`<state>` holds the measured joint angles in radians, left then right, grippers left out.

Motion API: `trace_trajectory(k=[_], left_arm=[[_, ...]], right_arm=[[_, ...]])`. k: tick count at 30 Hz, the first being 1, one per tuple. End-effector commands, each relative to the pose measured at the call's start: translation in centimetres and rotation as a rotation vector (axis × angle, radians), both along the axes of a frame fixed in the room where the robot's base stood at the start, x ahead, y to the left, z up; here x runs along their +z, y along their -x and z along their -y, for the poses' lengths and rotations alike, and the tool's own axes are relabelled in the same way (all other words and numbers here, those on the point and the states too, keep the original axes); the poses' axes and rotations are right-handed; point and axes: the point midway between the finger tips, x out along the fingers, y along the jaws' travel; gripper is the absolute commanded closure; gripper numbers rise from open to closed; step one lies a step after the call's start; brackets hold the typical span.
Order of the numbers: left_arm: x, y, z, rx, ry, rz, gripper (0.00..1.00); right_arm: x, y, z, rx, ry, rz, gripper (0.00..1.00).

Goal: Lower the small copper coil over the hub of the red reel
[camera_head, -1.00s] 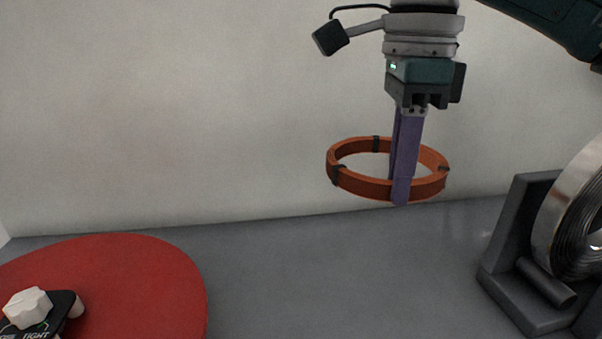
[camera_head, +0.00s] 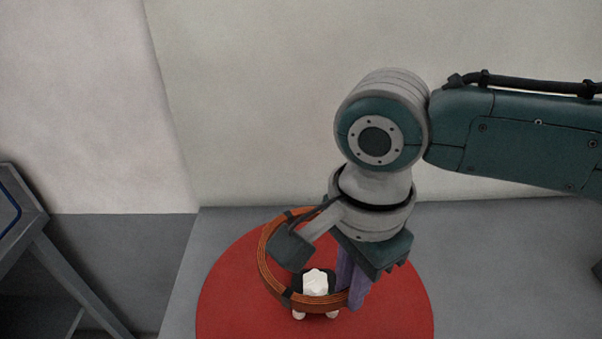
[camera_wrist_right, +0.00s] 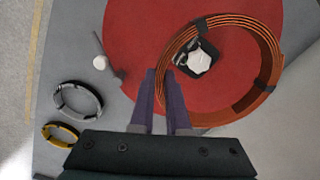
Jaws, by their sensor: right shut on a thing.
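The small copper coil (camera_head: 268,266) is an orange-brown ring with dark bands, held roughly flat over the red reel (camera_head: 222,300). My right gripper (camera_head: 354,298) is shut on the coil's right side. In the right wrist view the coil (camera_wrist_right: 268,52) is large, with the fingertips (camera_wrist_right: 162,74) at its left edge. The reel's hub (camera_head: 316,282), with a white knob on a black body, shows inside the ring. In the wrist view the hub (camera_wrist_right: 199,62) appears close to the coil's left inner side. The height gap between coil and hub cannot be told. My left gripper is not in view.
A dark stand (camera_head: 62,270) is at the far left. Grey tabletop right of the reel is clear.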

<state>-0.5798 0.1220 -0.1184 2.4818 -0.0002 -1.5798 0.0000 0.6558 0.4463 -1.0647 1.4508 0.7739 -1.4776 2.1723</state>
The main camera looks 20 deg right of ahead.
Motion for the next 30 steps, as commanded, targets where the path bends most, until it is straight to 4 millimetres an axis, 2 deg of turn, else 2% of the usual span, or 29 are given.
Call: trace_trajectory(k=[8, 21, 30], left_arm=[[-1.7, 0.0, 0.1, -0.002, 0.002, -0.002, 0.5], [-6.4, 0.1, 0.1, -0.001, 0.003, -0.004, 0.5], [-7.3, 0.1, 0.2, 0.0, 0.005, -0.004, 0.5]], right_arm=[[-1.3, -0.1, -0.1, 0.003, -0.001, 0.005, 1.0], [-4.6, -0.1, 0.0, 0.002, -0.001, 0.005, 1.0], [-7.6, 0.0, -0.1, 0.0, -0.002, 0.002, 1.0]])
